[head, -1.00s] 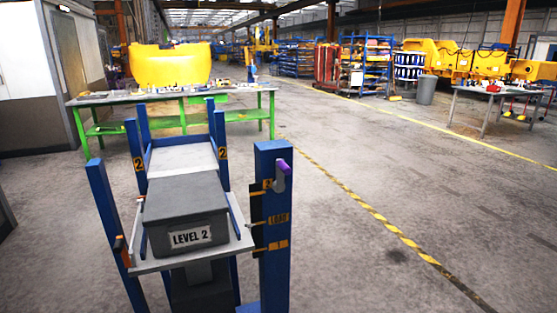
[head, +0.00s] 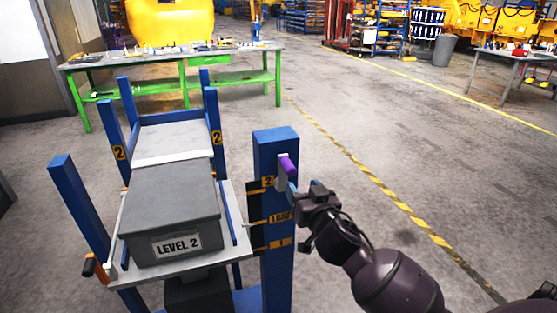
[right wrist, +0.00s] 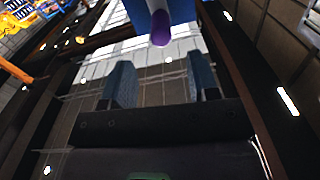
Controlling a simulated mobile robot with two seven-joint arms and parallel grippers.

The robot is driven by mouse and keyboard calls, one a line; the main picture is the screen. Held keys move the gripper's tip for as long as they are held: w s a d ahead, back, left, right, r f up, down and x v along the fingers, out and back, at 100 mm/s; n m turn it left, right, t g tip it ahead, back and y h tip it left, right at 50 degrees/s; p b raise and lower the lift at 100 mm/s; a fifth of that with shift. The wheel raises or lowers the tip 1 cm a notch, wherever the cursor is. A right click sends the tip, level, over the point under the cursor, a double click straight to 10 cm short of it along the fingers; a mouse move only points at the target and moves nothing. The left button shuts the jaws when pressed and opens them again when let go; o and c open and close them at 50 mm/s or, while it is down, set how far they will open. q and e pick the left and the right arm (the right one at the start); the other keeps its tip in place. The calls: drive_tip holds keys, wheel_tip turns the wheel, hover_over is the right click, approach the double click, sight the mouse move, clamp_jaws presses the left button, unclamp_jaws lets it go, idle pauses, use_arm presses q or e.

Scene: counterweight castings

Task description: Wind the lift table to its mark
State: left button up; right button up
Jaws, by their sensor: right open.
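The lift table's grey platform (head: 229,249) carries a dark grey casting (head: 170,205) labelled LEVEL 2, between blue posts. On the right, a blue post (head: 276,150) bears a scale plate marked 2, LOAD and 1. A crank with a purple handle (head: 288,165) sits near its top; the handle also shows in the right wrist view (right wrist: 160,28). My right gripper (head: 297,194) is open and empty, just below and right of the handle. In the right wrist view its fingers (right wrist: 160,85) are apart, with the handle beyond them. My left gripper is not in view.
Behind the platform is a pale shelf (head: 172,140) between posts marked 2. A green workbench (head: 180,62) with small items stands behind. The floor to the right is open, crossed by a yellow-black line (head: 385,195). A grey bin (head: 444,50) stands far right.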

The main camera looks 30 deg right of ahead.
sight(288, 167)
drive_tip(key=shift+m, duration=0.5)
drive_tip(key=x, duration=1)
drive_tip(key=shift+r+p, duration=0.1)
drive_tip(key=shift+p, duration=0.25)
clamp_jaws()
